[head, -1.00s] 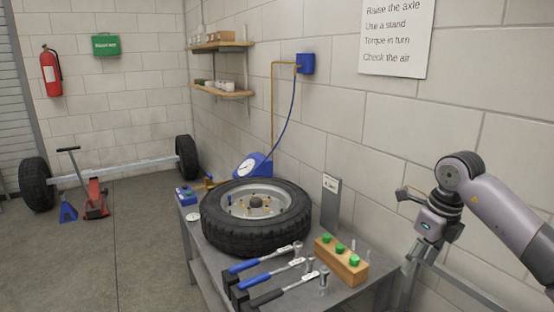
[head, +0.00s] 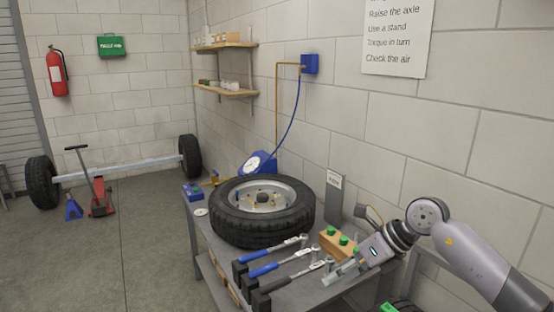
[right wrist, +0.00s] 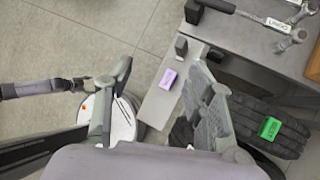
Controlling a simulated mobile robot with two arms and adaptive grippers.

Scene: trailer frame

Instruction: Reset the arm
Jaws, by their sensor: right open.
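My right gripper (head: 346,272) is open and hangs over the front right of the workbench, close to the wooden block with green-topped pieces (head: 338,243). In the right wrist view its two dark fingers (right wrist: 160,104) stand wide apart with nothing between them. The left gripper is absent from the head view.
A tyre on a wheel (head: 263,228) lies flat on the bench (head: 216,238). Several torque wrenches (head: 277,262) lie in front of it. A grey upright plate (head: 334,196) stands behind the block. Another tyre (right wrist: 262,117) with a green label is low at right.

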